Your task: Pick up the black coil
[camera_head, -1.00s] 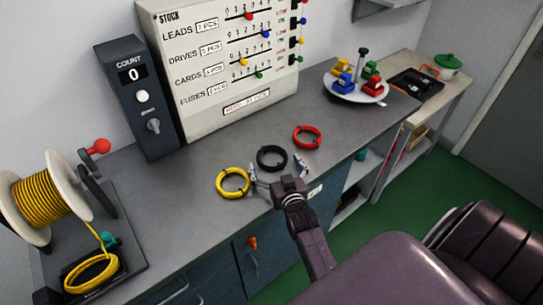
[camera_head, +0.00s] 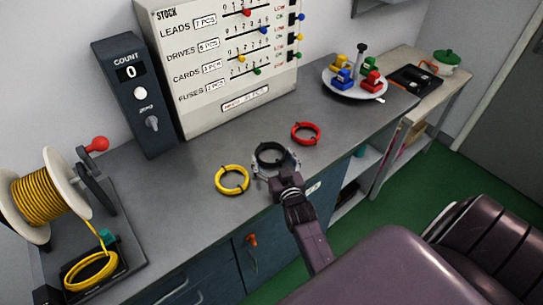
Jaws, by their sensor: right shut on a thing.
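The black coil (camera_head: 269,149) is a small ring on the grey bench, between a yellow coil (camera_head: 232,180) on its left and a red coil (camera_head: 305,133) on its right. My right gripper (camera_head: 276,164) reaches in from the front edge and is shut on the black coil, with a finger on either side of its near part. The gripper hides part of the coil's near rim. I cannot tell whether the coil is lifted off the bench. My left gripper is not in view.
A spool of yellow wire (camera_head: 42,199) stands at the left beside a counter box (camera_head: 133,97). The stock board (camera_head: 228,68) stands behind the coils. A white round tray (camera_head: 345,91) with coloured pieces is at the back right.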

